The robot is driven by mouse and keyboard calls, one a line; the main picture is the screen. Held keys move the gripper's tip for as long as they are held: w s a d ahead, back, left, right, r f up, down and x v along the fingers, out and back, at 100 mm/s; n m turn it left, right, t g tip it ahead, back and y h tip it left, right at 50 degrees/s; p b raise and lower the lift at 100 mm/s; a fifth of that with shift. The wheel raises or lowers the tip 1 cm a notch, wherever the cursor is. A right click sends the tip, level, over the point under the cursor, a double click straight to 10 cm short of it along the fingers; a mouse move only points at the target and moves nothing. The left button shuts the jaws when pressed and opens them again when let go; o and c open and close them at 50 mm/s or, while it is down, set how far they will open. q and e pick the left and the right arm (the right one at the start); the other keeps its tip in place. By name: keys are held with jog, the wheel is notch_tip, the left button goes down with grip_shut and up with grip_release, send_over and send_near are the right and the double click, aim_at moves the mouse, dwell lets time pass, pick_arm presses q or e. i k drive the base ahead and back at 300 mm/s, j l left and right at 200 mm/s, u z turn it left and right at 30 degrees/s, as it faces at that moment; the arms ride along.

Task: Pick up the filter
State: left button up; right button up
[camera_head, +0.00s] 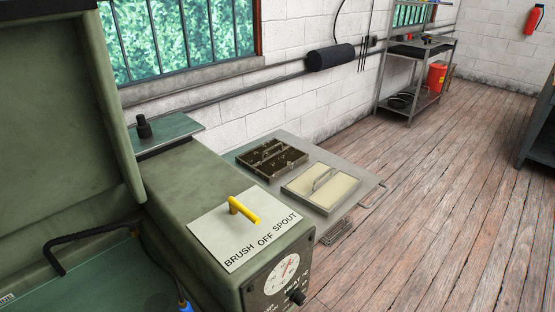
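Two flat framed panels that look like filters lie side by side on a grey tray (344,173) beyond the green machine. The dark filter (271,158) is on the left, with a dirty brown-black face and a bar handle. The clean filter (320,187) is on the right, with a cream face, a metal frame and a raised handle. Both lie flat, and nothing touches their handles. Neither of my grippers is in view.
The green machine (185,185) fills the left foreground, with a raised lid (60,110), a yellow lever (243,209) above a "BRUSH OFF SPOUT" label and a dial (282,273). A metal shelf cart (412,98) and red bucket (437,77) stand farther back. The wooden floor (440,210) at right is clear.

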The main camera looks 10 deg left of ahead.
aim_at(269, 161)
jog(key=i+l+u, duration=0.1)
jog(key=u, duration=0.7)
jog(key=i+l+u, duration=0.15)
jog(key=l+u, duration=0.15)
jog(key=l, duration=0.25)
jog(key=i+l+u, duration=0.1)
jog(key=l+u, duration=0.2)
jog(key=l, duration=0.2)
jog(key=l+u, duration=0.3)
jog(key=l, duration=0.3)
